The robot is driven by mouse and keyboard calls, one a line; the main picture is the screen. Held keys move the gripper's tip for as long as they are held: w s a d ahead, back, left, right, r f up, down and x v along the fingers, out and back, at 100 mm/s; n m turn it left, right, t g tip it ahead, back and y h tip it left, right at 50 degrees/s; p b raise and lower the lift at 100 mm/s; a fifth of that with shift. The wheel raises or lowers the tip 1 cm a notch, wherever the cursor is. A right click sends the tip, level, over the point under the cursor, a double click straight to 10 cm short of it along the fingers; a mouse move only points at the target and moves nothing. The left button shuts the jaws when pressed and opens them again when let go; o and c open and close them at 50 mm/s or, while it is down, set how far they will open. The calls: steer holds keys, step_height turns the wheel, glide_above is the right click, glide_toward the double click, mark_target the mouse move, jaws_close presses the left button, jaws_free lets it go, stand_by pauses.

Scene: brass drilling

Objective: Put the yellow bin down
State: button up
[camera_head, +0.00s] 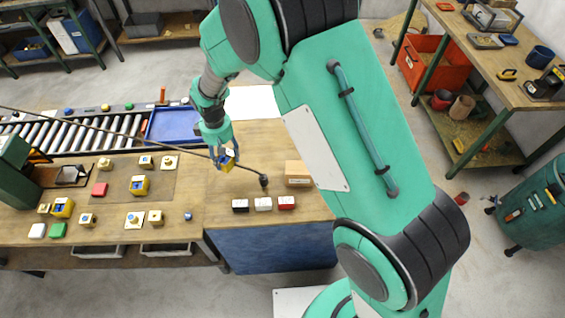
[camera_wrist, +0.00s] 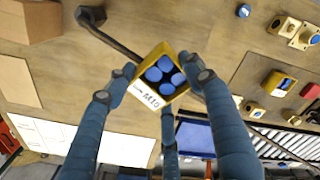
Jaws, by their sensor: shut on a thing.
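The yellow bin (camera_head: 228,166) is in my gripper (camera_head: 225,157) over the right part of the wooden bench (camera_head: 230,190). In the wrist view the bin (camera_wrist: 148,97) shows blue round-topped pieces inside and a white label reading M10. The blue fingers of my gripper (camera_wrist: 160,82) close around the bin from the sides, with another finger below it in the picture. Whether the bin's underside touches the bench is hidden.
A black rod (camera_head: 180,147) crosses the bench close by the bin. A blue tray (camera_head: 173,124) lies behind. Other yellow bins (camera_head: 139,185) stand left.

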steer(key=w+d+m, duration=0.1)
steer(key=d+m, duration=0.1)
steer(key=d, duration=0.4)
steer(key=shift+w+f+p, duration=0.1)
steer(key=shift+f+p, duration=0.25)
steer(key=shift+f, duration=2.15)
steer(key=shift+w, duration=0.1)
steer(key=p, duration=0.1)
glide_above(231, 148)
steer(key=shift+a+f, duration=0.1)
steer(key=shift+f, duration=0.65)
steer(key=shift+f, duration=1.75)
steer(key=shift+f, duration=0.2)
